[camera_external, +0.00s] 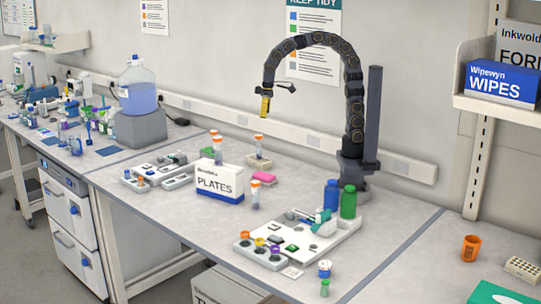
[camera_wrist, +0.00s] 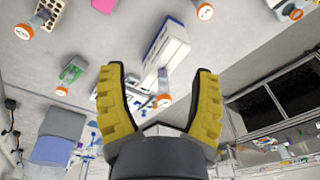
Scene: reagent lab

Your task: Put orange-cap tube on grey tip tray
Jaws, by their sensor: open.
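Several clear tubes with orange caps stand on the bench. In the wrist view, orange caps show at the upper left (camera_wrist: 23,31), top middle (camera_wrist: 205,12) and between the fingers in the picture (camera_wrist: 163,100). My gripper (camera_external: 265,104) hangs above the bench, apart from every tube. Its yellow fingers (camera_wrist: 155,95) are spread and empty. A pale grey tray (camera_external: 178,182) lies left of the box; I cannot tell whether it is the tip tray.
The PLATES box (camera_external: 219,182) stands mid-bench. A white tray (camera_external: 335,235) with coloured pots is at the front right, near blue (camera_external: 331,195) and green (camera_external: 348,202) bottles. Bare bench lies at the front left.

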